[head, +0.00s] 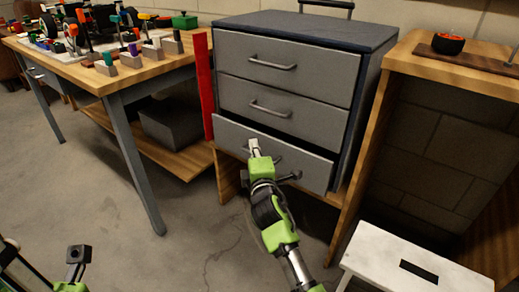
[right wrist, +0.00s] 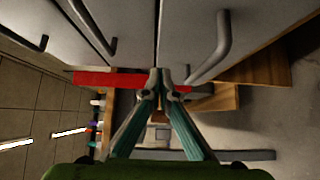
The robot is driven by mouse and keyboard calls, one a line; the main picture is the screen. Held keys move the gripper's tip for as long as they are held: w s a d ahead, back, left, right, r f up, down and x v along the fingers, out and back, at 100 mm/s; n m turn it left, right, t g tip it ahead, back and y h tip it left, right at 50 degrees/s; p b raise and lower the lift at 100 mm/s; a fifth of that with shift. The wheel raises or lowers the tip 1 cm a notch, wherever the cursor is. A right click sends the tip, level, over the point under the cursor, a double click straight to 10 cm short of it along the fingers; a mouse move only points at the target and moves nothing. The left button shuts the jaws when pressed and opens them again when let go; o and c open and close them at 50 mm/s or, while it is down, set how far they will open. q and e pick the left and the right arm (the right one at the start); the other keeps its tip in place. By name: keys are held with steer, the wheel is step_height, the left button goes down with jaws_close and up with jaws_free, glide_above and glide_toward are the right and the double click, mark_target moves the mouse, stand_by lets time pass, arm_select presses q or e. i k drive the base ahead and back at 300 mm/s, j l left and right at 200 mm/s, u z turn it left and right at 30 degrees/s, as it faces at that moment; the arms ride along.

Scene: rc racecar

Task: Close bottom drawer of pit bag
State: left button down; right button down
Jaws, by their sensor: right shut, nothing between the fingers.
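The pit bag (head: 305,30) is a grey cabinet with a dark blue top and three drawers. The bottom drawer (head: 310,168) stands out from the body, with a dark gap above its front. The upper two drawers look closed. My right gripper (head: 254,147) is shut and empty in front of the bottom drawer, partly hiding its handle. In the right wrist view, the shut fingertips (right wrist: 159,76) are near the bottom drawer front (right wrist: 185,30), beside its handle (right wrist: 215,50); contact is unclear. Part of my left arm shows at the lower left; its fingers cannot be made out.
A wooden workbench (head: 150,75) with tools stands left. A red upright strip (head: 203,85) is beside the pit bag. A wooden stand (head: 410,45) is right, with a white step stool (head: 415,262) in front. Floor between bench and stool is mostly clear.

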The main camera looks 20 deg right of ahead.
mark_target(319, 165)
steer(key=l, duration=0.2)
steer(key=j, duration=0.25)
steer(key=i+j+z, duration=0.1)
steer(key=j, duration=0.3)
steer(key=i+j, duration=0.1)
steer(key=j, duration=0.3)
steer(key=i+j+z, duration=0.15)
steer(key=j, duration=0.25)
steer(key=k, duration=0.05)
